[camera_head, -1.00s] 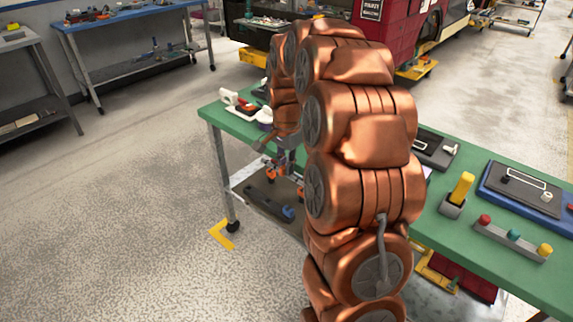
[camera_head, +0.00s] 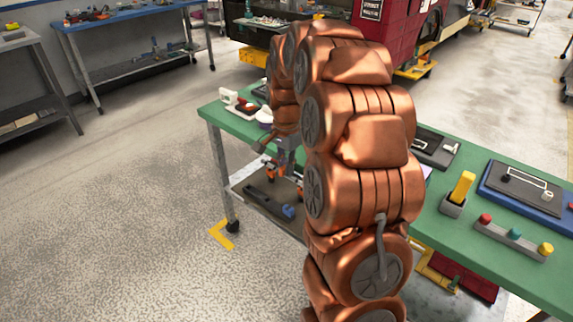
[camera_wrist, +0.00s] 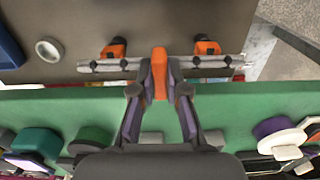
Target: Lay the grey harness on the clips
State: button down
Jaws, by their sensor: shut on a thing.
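My gripper (camera_wrist: 159,70) is shut around an orange block (camera_wrist: 159,85) at mid-picture in the wrist view. A thin grey bar with dark bands, which looks like the grey harness (camera_wrist: 100,66), runs crosswise at the fingertips. Two orange pieces, left (camera_wrist: 114,47) and right (camera_wrist: 206,46), stand along it; I cannot tell whether they are its own parts or clips. In the head view my gripper (camera_head: 285,157) is partly hidden beside the table's left end, with orange bits below it. I cannot make out clips for certain.
The green table (camera_head: 540,285) holds a yellow-handled block (camera_head: 460,192), a strip with coloured knobs (camera_head: 512,238) and dark trays. Its edge (camera_wrist: 260,110) lies close to my gripper. Below is a brown lower shelf (camera_wrist: 60,20) with a blue item (camera_wrist: 8,50) and a ring (camera_wrist: 49,49).

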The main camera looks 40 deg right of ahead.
jog(key=shift+f, duration=0.55)
jog(key=c, duration=1.1)
grip_release()
jog(key=shift+r, duration=0.1)
jog(key=shift+r+p, duration=0.7)
jog(key=shift+r, duration=2.75)
jog(key=s+a+r+n+p, duration=0.3)
jog(key=s+a+r+n, duration=0.15)
jog(key=s+a, duration=0.35)
jog(key=s+a+r+n+g+p, duration=0.1)
jog(key=s+a+n+p, duration=0.2)
jog(key=s, duration=0.8)
jog(key=s+a+r+n+p, duration=0.2)
jog(key=s+a+n+p, duration=0.2)
jog(key=s+a+n, duration=0.4)
jog(key=s+a, duration=0.1)
jog(key=s, duration=0.2)
jog(key=shift+s+a+r+g, duration=0.2)
jog(key=shift+s+a+g, duration=0.05)
jog(key=shift+a+g, duration=0.15)
